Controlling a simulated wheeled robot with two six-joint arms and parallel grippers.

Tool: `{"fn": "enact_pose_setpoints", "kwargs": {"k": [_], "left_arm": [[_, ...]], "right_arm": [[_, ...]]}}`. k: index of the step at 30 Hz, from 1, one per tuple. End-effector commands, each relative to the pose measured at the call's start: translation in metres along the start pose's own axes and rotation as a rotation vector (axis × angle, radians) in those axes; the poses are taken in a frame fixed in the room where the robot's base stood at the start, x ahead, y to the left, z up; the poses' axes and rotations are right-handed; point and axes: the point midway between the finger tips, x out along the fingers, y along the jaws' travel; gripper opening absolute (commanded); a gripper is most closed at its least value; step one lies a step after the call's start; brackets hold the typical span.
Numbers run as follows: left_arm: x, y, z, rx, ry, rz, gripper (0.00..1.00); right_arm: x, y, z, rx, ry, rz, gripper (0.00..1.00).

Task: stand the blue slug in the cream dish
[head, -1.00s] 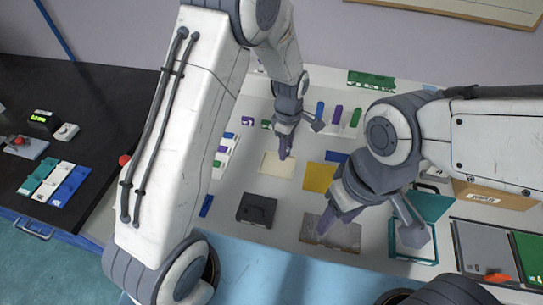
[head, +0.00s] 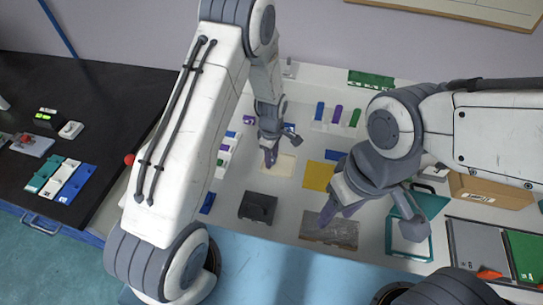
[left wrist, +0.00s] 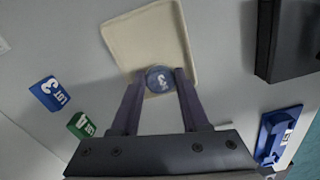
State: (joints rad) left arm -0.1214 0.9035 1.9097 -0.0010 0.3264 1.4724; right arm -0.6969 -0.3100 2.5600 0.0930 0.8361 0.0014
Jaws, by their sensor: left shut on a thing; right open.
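The cream dish (head: 284,168) is a shallow square tray on the white bench, and it fills the top middle of the left wrist view (left wrist: 150,32). My left gripper (head: 269,162) points down at the dish's left edge. In the left wrist view its fingers are shut on the blue slug (left wrist: 159,79), seen end-on as a round bluish face with a pale mark. There the slug overlaps the dish's near edge; its height above the dish is unclear. In the head view the slug cannot be made out. My right gripper (head: 337,212) is open and empty above a grey-brown plate.
A yellow square (head: 318,176) lies right of the dish and a black block (head: 258,207) in front. Blue (left wrist: 49,92) and green (left wrist: 82,125) labelled pieces lie left in the wrist view. Several coloured pieces stand behind, and a teal frame (head: 408,240) lies right.

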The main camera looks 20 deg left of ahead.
Motion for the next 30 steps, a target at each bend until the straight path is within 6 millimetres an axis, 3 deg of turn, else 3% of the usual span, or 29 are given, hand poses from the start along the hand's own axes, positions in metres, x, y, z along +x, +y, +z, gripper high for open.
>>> {"fn": "enact_pose_setpoints", "kwargs": {"k": [2, 3, 17, 30], "left_arm": [[0.004, 0.000, 0.000, 0.000, 0.000, 0.000, 0.00], [0.003, 0.000, 0.000, 0.000, 0.000, 0.000, 0.56], [-0.007, 0.001, 0.000, 0.000, 0.000, 0.004, 0.57], [-0.093, 0.001, 0.000, 0.000, 0.001, 0.006, 0.57]], "right_arm": [[0.003, 0.000, 0.000, 0.000, 0.000, 0.000, 0.50], [0.002, 0.000, 0.000, 0.000, 0.000, 0.000, 0.50], [0.002, 0.000, 0.000, 0.000, 0.000, 0.000, 0.50], [0.023, 0.002, 0.001, -0.001, 0.000, 0.000, 0.50]]}}
